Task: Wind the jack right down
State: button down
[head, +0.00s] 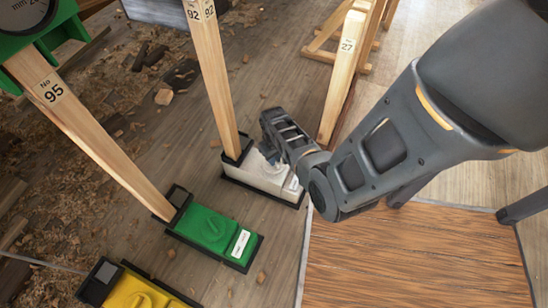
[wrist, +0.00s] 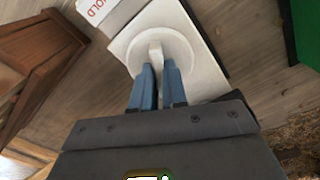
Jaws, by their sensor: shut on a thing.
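A white jack (head: 258,176) stands on the plank floor in the middle of the head view, on a dark base. A wooden post marked 92 (head: 217,80) rises at its far left end. In the wrist view the jack's white body (wrist: 198,55) carries a round dial with a raised grip bar (wrist: 155,52). My gripper (wrist: 157,80) is above the dial, with its two blue fingers closed on either side of the bar. In the head view my arm partly hides the dial.
A green jack (head: 210,230) with post 95 (head: 95,138) and a yellow jack (head: 140,288) stand to the lower left. A post marked 27 (head: 341,75) leans behind. Wood chips (head: 120,90) litter the left floor.

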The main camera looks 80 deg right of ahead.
jog(key=c, duration=1.2)
grip_release()
jog(key=shift+o, duration=0.2)
jog(key=shift+r+p, duration=2.05)
jog(key=shift+r, duration=1.85)
